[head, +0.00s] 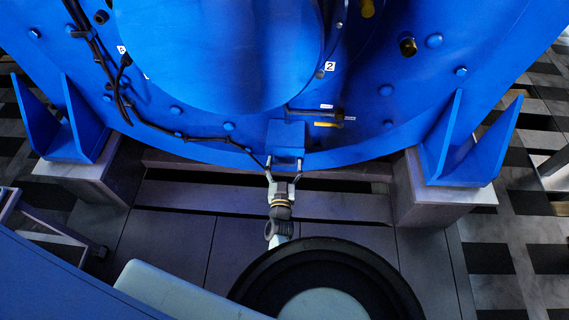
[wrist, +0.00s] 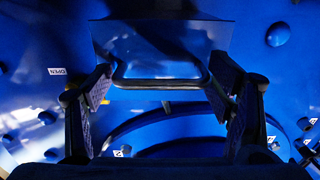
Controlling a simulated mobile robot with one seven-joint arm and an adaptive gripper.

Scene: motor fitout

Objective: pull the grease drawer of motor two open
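The blue motor (head: 215,50) fills the upper head view, with a white label "2" (head: 329,66) on it. A small blue box-like drawer (head: 286,133) sticks out low at its front middle. In the wrist view the drawer (wrist: 200,38) is close ahead, with a rounded bar handle (wrist: 160,83) across its edge. My gripper (head: 285,164) is just below the drawer, its fingers spread. In the wrist view the fingers of my gripper (wrist: 162,90) stand left and right of the handle, with visible gaps. I cannot tell whether either finger touches the drawer.
A black cable (head: 180,136) runs along the motor's lower left toward the drawer. A bolt-like fitting and yellow tag (head: 328,124) sit right of the drawer. Blue support brackets stand at left (head: 60,140) and right (head: 468,160).

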